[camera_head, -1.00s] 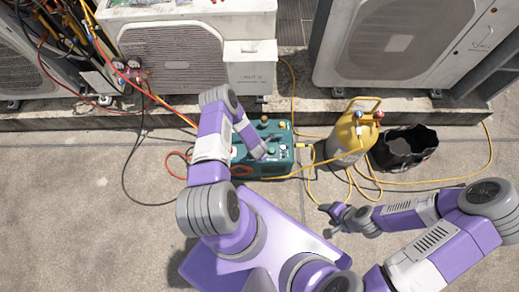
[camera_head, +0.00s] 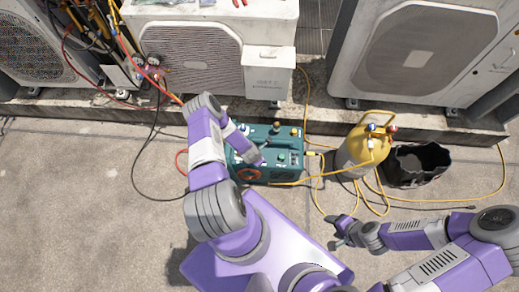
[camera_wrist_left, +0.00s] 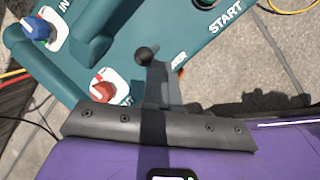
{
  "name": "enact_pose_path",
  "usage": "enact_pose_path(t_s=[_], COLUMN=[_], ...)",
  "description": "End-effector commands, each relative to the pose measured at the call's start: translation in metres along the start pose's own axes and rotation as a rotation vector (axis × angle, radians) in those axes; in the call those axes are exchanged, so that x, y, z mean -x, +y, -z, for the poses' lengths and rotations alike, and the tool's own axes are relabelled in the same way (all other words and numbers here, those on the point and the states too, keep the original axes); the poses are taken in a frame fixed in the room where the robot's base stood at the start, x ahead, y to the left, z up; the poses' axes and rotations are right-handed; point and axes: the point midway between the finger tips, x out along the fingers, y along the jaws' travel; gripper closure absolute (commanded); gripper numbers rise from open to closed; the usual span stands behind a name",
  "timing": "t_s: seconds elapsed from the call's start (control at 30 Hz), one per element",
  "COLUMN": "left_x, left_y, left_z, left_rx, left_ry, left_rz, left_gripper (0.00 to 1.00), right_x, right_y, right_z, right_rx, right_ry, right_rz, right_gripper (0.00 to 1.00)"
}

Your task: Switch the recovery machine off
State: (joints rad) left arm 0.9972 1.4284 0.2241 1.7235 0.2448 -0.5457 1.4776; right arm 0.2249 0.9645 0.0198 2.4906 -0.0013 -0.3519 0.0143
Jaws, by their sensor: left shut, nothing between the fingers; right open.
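The teal recovery machine (camera_head: 262,133) stands on the concrete, with knobs on its top. In the left wrist view its panel shows a blue knob (camera_wrist_left: 38,27) by "IN", a red knob (camera_wrist_left: 104,84) by a partly hidden label, and the word "START". A dark ball-ended lever (camera_wrist_left: 146,55) stands by a label ending in "ER", the rest of it covered. My left gripper (camera_wrist_left: 163,80) is shut and empty, over the panel right beside this lever; I cannot tell whether they touch. It also shows over the machine in the head view (camera_head: 256,160). My right gripper (camera_head: 336,230) is open and empty over bare floor.
A yellow cylinder (camera_head: 358,150) and a black bucket-like bag (camera_head: 415,165) stand right of the machine. Yellow hoses (camera_head: 320,195) loop over the floor near my right gripper. Condenser units (camera_head: 195,62) line the back on a low kerb. The front-left floor is clear.

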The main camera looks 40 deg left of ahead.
Motion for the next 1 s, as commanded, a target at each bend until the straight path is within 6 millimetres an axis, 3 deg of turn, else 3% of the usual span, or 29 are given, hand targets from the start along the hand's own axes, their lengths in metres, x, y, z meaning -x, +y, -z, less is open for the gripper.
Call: enact_pose_path(t_s=[0.3,0.67,0.87,0.97,1.0], left_x=[0.014,0.015,0.026,0.038,0.046], left_y=[0.003,0.002,-0.016,-0.034,-0.032], left_z=[-0.005,-0.005,-0.012,-0.018,-0.016], left_rx=[-0.001,-0.001,-0.007,-0.014,-0.013], left_ry=[-0.001,-0.001,-0.003,-0.004,-0.002], left_rz=[-0.002,-0.001,0.006,0.009,0.003], left_gripper=[1.0,1.0,1.0,1.0,1.0], right_x=[0.012,0.012,0.025,0.037,0.04], right_y=[-0.005,-0.005,-0.009,-0.014,-0.015], right_z=[-0.001,-0.001,-0.001,-0.002,-0.002], right_rx=[0.0,0.0,0.0,0.0,0.0], right_ry=[0.0,0.0,0.0,0.0,0.0], right_rz=[0.0,0.0,0.0,0.0,0.0], right_gripper=[0.4,0.4,0.4,0.4,0.4])
